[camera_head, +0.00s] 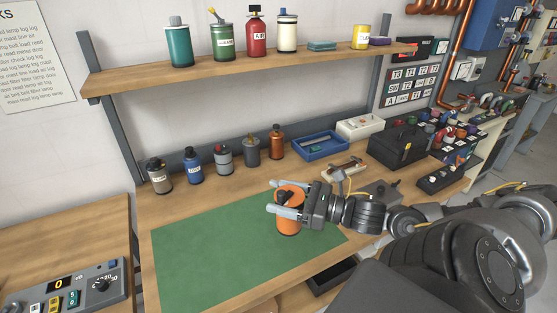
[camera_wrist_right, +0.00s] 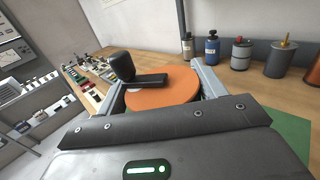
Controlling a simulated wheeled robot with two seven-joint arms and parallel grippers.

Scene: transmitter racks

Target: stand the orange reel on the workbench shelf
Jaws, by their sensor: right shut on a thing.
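The orange reel (camera_head: 289,222) is upright at the green mat's right part in the head view. I cannot tell whether its base touches the mat. My right gripper (camera_head: 279,198) comes in from the right and is shut on it, with one finger on each side. In the right wrist view the reel's round orange top (camera_wrist_right: 165,92) lies between the two pale fingers of my right gripper (camera_wrist_right: 160,84). The workbench shelf (camera_head: 225,74) is the wooden board above the bench, on grey uprights. My left gripper is not in view.
The shelf holds a teal can (camera_head: 179,46), a green can (camera_head: 222,42), a red can (camera_head: 256,36), a cream can (camera_head: 287,33), a teal block (camera_head: 321,45) and a yellow can (camera_head: 361,37). Bare board shows between block and yellow can. Bottles and a blue tray (camera_head: 320,147) stand below.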

